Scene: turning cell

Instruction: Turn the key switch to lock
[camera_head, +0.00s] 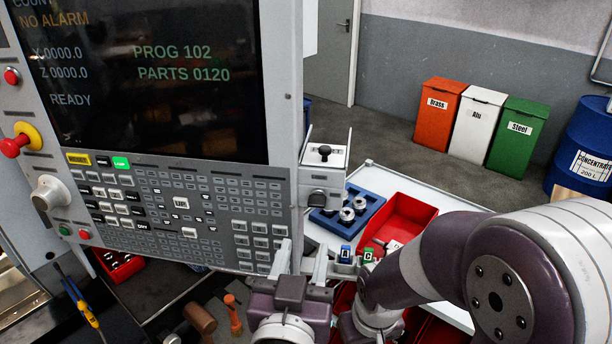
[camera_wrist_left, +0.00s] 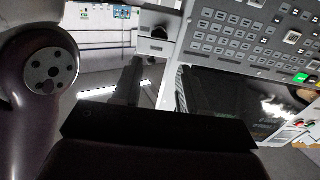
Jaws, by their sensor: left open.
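A small light-grey box (camera_head: 323,178) juts from the right edge of the control panel, with a black knob (camera_head: 324,150) on top and a dark round knob (camera_head: 317,198) on its front. I cannot tell which is the key switch or how it is set. The box also shows in the left wrist view (camera_wrist_left: 156,48) with a dark knob (camera_wrist_left: 158,32). My left gripper (camera_head: 302,248) is open and empty, below the box and in front of the panel's lower right edge. Its dark fingers show in the left wrist view (camera_wrist_left: 156,76). My right gripper is not seen.
The control panel (camera_head: 282,172) with its screen fills the left. Behind the gripper, a pale table (camera_head: 440,200) carries a blue tray (camera_head: 375,205) and a red bin (camera_head: 425,212). Purple and white arm links of mine cross the lower right. Brass, Alu and Steel bins (camera_head: 478,125) stand far back.

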